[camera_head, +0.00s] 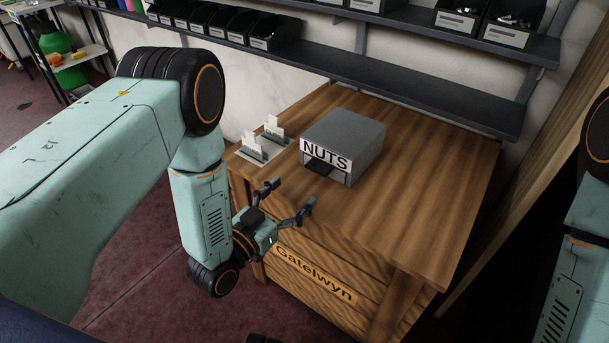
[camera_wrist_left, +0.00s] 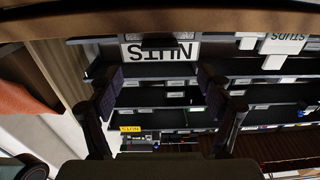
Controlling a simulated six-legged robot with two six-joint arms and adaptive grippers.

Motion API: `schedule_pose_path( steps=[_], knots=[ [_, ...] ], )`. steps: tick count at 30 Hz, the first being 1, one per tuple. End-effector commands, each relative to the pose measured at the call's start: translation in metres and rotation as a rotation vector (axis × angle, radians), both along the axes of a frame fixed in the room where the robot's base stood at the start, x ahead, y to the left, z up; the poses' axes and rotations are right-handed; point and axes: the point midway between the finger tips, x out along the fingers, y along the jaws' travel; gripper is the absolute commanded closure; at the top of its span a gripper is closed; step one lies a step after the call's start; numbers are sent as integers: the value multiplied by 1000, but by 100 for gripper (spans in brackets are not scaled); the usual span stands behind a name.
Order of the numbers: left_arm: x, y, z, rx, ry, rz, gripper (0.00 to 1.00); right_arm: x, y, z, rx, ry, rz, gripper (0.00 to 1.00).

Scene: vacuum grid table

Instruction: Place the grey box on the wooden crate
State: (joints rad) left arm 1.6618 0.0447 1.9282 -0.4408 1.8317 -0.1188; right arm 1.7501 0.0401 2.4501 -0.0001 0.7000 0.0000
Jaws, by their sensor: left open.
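The grey box (camera_head: 348,132), labelled NUTS with a dark tab on its front, sits upright on the top of the wooden crate (camera_head: 425,185). The crate bears the name Gatelwyn on its front. My left gripper (camera_head: 291,193) is open and empty at the crate's front left edge, in front of the box and apart from it. In the left wrist view the box's NUTS label (camera_wrist_left: 160,51) shows upside down, beyond the spread fingers (camera_wrist_left: 170,95). My right gripper is out of view; only part of that arm shows at the right edge.
Small white cards in holders (camera_head: 262,145) stand on the crate left of the box. Dark wall shelves (camera_head: 400,95) with black bins (camera_head: 275,33) run behind it. The crate's right and front top is clear. A wooden panel (camera_head: 530,150) stands at the right.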

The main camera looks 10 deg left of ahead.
Motion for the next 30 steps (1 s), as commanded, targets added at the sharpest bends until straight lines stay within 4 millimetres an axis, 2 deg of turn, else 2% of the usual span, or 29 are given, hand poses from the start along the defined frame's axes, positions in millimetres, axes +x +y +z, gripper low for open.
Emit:
schedule_pose_path(
  steps=[3,7,30],
  knots=[
    [-14,6,0,0,2,1,21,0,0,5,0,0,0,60],
    [-21,8,-1,1,1,1,21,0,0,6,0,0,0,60],
    [-21,8,1,1,0,0,21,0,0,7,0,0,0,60]
  ],
)
